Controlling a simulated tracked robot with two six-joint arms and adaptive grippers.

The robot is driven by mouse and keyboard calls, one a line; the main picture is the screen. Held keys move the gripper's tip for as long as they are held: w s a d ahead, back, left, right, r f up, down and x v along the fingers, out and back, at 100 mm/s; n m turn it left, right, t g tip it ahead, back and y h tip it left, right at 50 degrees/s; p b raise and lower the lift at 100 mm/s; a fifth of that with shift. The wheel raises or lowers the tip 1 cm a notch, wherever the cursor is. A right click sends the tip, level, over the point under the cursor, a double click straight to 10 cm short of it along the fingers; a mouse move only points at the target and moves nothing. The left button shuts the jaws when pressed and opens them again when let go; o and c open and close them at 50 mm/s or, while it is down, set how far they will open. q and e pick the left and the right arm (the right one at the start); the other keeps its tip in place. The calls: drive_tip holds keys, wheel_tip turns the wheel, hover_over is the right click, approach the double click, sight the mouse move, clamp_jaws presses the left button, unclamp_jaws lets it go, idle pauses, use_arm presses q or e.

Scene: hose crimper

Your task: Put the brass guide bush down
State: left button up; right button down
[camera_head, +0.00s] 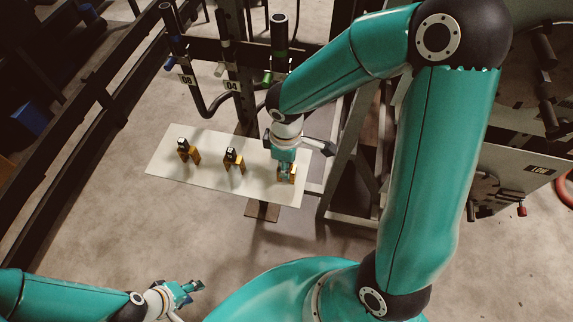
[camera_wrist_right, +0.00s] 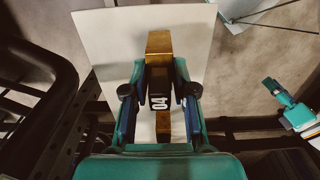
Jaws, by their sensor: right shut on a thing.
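The white plate (camera_head: 215,180) carries several brass-coloured pieces. Two pieces with black tops stand at its left (camera_head: 187,152) and middle (camera_head: 233,163). My right gripper (camera_head: 285,165) points down at the right end of the plate, over a brass piece (camera_head: 292,176) that it partly hides. In the right wrist view, the right gripper (camera_wrist_right: 160,95) is shut on a black part marked 04 (camera_wrist_right: 158,100), with the brass guide bush (camera_wrist_right: 160,47) showing above and below it. Whether the brass touches the plate is hidden. My left gripper (camera_head: 190,290) is low at the left, far from the plate.
A metal frame (camera_head: 340,190) rises close to the plate's right end. A machine panel marked LOW (camera_head: 538,170) is at the right. The floor in front of the plate is clear.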

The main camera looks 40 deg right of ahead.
drive_tip(key=shift+f, duration=0.3)
drive_tip(key=shift+f, duration=0.2)
drive_tip(key=c, duration=0.9)
unclamp_jaws()
drive_tip(key=shift+r, duration=0.1)
wheel_tip(320, 180, up, 12)
drive_tip(key=shift+r+p, duration=0.1)
drive_tip(key=shift+p, duration=0.45)
